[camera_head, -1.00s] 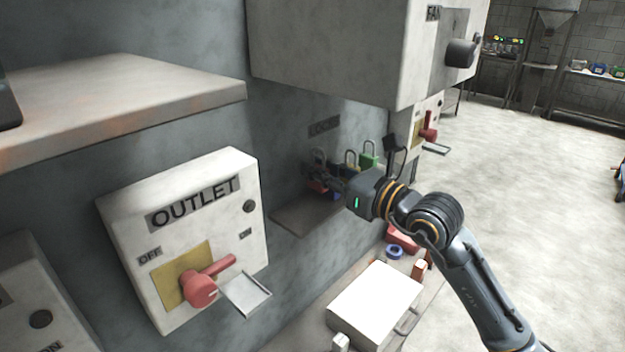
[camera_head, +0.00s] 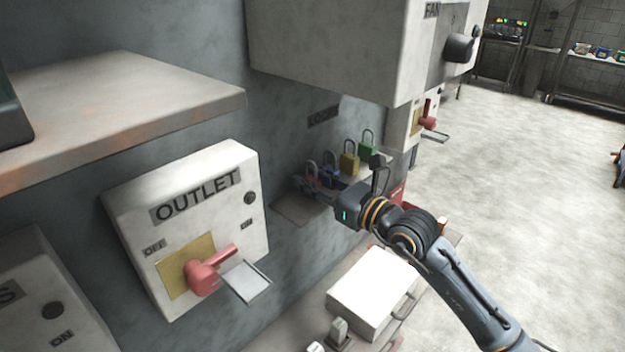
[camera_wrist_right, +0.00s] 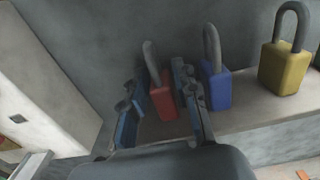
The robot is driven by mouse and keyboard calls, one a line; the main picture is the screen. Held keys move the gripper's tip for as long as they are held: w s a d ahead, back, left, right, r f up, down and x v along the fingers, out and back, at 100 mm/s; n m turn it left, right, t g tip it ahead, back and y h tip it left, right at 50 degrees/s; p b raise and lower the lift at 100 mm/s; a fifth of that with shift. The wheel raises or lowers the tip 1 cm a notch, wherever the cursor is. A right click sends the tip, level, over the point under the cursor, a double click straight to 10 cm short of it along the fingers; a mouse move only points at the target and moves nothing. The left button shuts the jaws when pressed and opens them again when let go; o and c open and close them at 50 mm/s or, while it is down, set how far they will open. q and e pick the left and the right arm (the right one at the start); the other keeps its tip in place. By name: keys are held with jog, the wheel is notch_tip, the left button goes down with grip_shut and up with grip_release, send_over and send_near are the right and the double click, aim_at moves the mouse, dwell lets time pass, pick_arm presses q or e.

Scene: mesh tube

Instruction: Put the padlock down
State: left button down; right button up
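The red padlock (camera_wrist_right: 162,98) stands upright on the wall shelf (camera_wrist_right: 240,122), its grey shackle up. In the right wrist view it is between the two fingers of my right gripper (camera_wrist_right: 155,80). The fingers are spread, with a visible gap on the padlock's left side; the right finger is close beside it, and I cannot tell whether it touches. In the head view, my right gripper (camera_head: 316,190) is at the shelf and partly covers the red padlock (camera_head: 311,181). My left gripper is not in view.
A blue padlock (camera_wrist_right: 216,88) is just right of the right finger, then a yellow one (camera_wrist_right: 284,68). A green padlock (camera_head: 367,147) stands farther along. The outlet box (camera_head: 185,235) is left of the shelf, the fan box (camera_head: 330,50) above. The shelf's left end (camera_head: 290,208) is bare.

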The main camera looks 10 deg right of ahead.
jog(key=shift+o, duration=0.3)
jog(key=shift+r, duration=0.1)
jog(key=shift+r, duration=0.15)
jog(key=b+v, duration=0.4)
jog(key=v, duration=0.8)
jog(key=shift+b, duration=0.35)
